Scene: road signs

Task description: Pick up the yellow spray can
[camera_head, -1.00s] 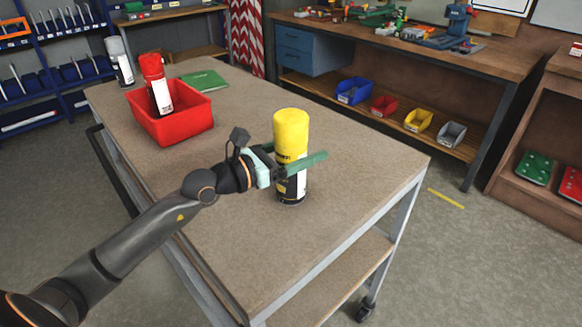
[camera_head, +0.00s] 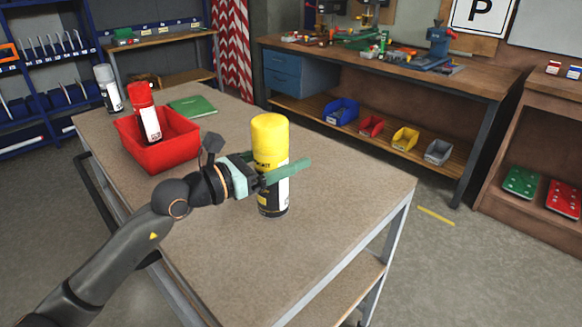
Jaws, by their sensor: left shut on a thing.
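The yellow spray can (camera_head: 270,140) has a yellow top and a black and white lower part. It is upright over the near right part of the cart top (camera_head: 330,215). I cannot tell whether its base touches the surface. My left gripper (camera_head: 284,174) comes in from the left and is shut on the can's middle, one green finger crossing its front. The other finger is mostly hidden behind the can. My right gripper is not in view.
A red bin (camera_head: 165,150) holding a red-capped can (camera_head: 146,112) stands at the cart's far left. The cart top right of the yellow can is clear. A workbench (camera_head: 400,72) stands behind.

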